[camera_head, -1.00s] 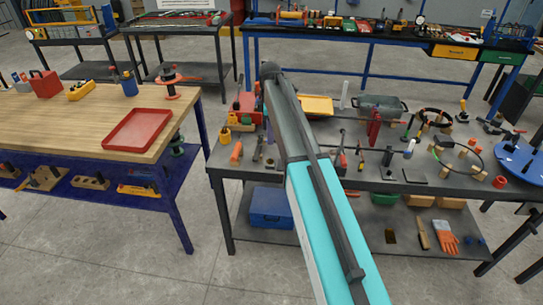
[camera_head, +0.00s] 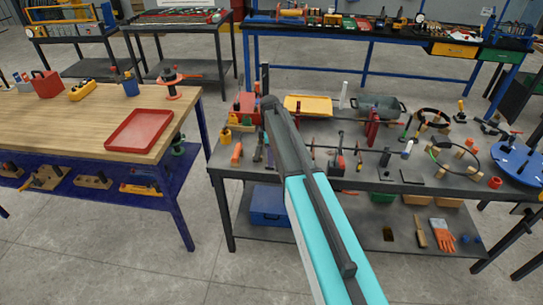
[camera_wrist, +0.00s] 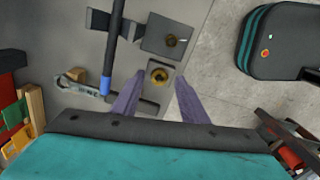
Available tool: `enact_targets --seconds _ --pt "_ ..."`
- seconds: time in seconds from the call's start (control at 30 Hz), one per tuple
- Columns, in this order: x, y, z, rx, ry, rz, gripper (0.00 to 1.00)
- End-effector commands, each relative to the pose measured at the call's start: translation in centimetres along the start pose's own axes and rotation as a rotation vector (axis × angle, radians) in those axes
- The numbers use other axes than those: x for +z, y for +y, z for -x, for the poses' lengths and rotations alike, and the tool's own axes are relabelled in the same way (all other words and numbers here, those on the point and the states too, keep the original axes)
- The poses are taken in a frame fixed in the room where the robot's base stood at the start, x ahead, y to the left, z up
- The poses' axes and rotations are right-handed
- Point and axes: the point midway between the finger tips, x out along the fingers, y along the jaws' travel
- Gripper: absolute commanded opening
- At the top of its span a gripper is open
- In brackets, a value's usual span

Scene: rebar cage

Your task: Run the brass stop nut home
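In the wrist view my gripper (camera_wrist: 160,77) is open, with its two purple-grey fingers spread apart. A brass ring-shaped piece (camera_wrist: 159,74), which looks like the stop nut, shows between the fingertips on a small grey plate (camera_wrist: 153,91). The fingers do not appear to touch it; its height below them is hard to judge. In the head view my arm hides the gripper and the brass pieces.
A dark rod with a blue band (camera_wrist: 106,84) stands left of the fingers, near a grey wrench (camera_wrist: 72,86) and a small wooden block (camera_wrist: 76,74). The grey bench (camera_head: 470,186) is crowded. A red tray (camera_head: 140,130) lies on the wooden bench at left.

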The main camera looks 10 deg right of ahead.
Motion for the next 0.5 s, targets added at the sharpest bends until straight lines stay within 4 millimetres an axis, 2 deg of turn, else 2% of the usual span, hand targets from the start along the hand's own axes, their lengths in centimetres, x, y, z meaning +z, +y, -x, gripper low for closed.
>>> enact_targets --seconds 0.2,0.47,0.5 --pt "0.0 0.0 -0.82 0.001 0.0 0.0 0.4" --pt "0.01 0.0 -0.86 0.001 0.0 0.0 0.4" --pt "0.01 0.0 -0.85 0.001 0.0 0.0 0.35"
